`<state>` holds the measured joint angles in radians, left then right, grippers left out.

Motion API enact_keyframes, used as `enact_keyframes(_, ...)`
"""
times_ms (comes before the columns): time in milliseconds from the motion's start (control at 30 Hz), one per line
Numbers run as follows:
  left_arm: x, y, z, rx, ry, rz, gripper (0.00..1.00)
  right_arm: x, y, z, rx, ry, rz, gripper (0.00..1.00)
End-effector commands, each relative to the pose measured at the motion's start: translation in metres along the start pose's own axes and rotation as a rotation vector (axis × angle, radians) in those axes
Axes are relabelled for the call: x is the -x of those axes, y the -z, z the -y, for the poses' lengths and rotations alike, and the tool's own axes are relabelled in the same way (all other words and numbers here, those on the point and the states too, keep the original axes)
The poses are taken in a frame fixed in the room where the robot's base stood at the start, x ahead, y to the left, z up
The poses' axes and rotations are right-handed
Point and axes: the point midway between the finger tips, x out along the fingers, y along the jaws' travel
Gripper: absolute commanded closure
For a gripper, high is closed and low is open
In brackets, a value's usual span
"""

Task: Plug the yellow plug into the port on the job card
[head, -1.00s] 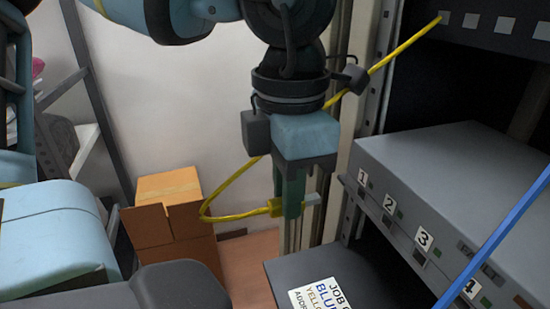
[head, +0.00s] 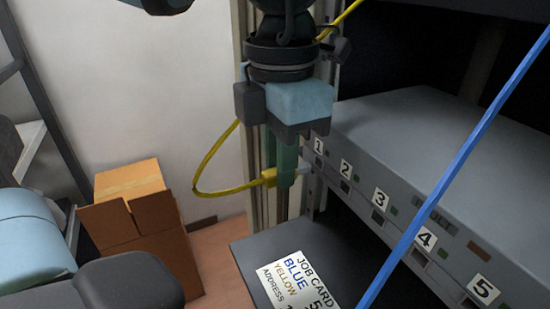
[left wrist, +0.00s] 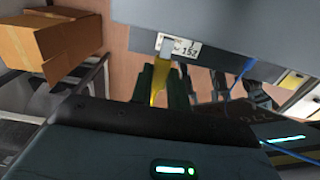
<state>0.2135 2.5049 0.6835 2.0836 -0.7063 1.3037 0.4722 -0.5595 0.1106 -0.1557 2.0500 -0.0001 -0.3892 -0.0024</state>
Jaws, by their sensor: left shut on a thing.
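The yellow plug (head: 268,177) has a pale grey tip pointing right and a yellow cable looping behind it. My left gripper (head: 285,172) is shut on it, pointing down, in front of the left end of the grey unit (head: 400,130). The plug also shows between the green fingers (left wrist: 160,88) in the left wrist view. The unit's front has ports labelled 1 to 5; port 1 (head: 318,160) is closest to the plug tip, which appears apart from it. The job card (head: 300,280) reads BLUE 5 and YELLOW; the yellow row's number is cut off. My right gripper is out of view.
A blue cable (head: 470,140) crosses in front of the unit at the right. The dark shelf (head: 245,250) bearing the card juts out below. A cardboard box (head: 135,215) stands on the floor at left. A rack post is behind my gripper.

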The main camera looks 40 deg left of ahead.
Motion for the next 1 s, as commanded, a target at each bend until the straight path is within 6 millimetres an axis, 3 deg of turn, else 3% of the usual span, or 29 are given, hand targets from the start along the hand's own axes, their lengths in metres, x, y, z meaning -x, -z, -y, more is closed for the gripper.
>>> enact_keyframes(1000, 0.0001, 0.0004, -0.0001, 0.0, -0.001, 0.0, 1.0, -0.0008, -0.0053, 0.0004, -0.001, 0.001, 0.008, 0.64)
